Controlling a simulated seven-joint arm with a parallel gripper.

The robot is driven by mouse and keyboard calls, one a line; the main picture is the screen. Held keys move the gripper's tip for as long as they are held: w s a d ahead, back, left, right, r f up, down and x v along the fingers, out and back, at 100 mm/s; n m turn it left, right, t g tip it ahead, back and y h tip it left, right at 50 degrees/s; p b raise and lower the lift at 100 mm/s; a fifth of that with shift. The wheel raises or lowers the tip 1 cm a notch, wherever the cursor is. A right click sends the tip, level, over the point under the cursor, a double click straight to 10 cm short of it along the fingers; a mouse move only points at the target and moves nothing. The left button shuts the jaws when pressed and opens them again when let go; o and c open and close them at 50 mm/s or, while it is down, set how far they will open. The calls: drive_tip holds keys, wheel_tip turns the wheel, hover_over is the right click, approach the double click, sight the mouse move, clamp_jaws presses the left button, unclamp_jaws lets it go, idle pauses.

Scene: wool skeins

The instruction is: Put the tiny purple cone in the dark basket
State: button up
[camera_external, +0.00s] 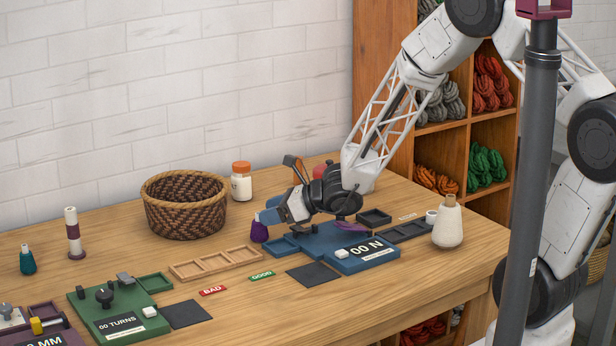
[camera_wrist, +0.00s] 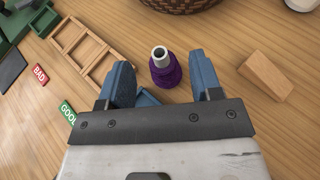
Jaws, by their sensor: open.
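The tiny purple cone (camera_external: 259,231) stands upright on the table, in front and to the right of the dark basket. In the wrist view the cone (camera_wrist: 165,72) shows its purple wool and pale hollow top, between and just ahead of my fingertips. My gripper (camera_wrist: 164,80) is open, one blue finger on each side of the cone, with a gap to each. In the external view my gripper (camera_external: 273,215) is low at the cone. The dark basket (camera_external: 185,207) is woven brown; its inside is mostly hidden. Its edge shows in the wrist view (camera_wrist: 180,5).
A blue device (camera_external: 345,245) sits under my wrist, with small trays beside it. A wooden three-part tray (camera_external: 215,262) lies left of the cone. A wooden block (camera_wrist: 266,75) is right of my fingers. A white jar (camera_external: 241,185) with an orange lid stands beside the basket.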

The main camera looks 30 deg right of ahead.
drive_tip(key=v, duration=0.6)
drive_tip(key=shift+s+d+r, duration=0.1)
drive_tip(key=shift+s+d, duration=0.15)
drive_tip(key=shift+r, duration=0.1)
idle(0.5)
drive_tip(key=shift+s+a+r, duration=0.1)
drive_tip(key=shift+r, duration=0.2)
drive_tip(key=s+r+n+g, duration=0.6)
drive_tip(key=s+r+n, duration=0.7)
drive_tip(key=r+n, duration=0.15)
drive_tip(key=s+d+r+n+h, duration=0.5)
drive_tip(key=s+d+n, duration=0.1)
drive_tip(key=s, duration=0.4)
drive_tip(key=s+d+r+n+g+h, duration=0.1)
drive_tip(key=s+d+r+n+h, duration=0.3)
drive_tip(key=s+d, duration=0.4)
drive_tip(key=s+r+n, duration=0.1)
drive_tip(key=s+n, duration=0.1)
drive_tip(key=shift+s+h, duration=0.3)
drive_tip(key=shift+h, duration=0.1)
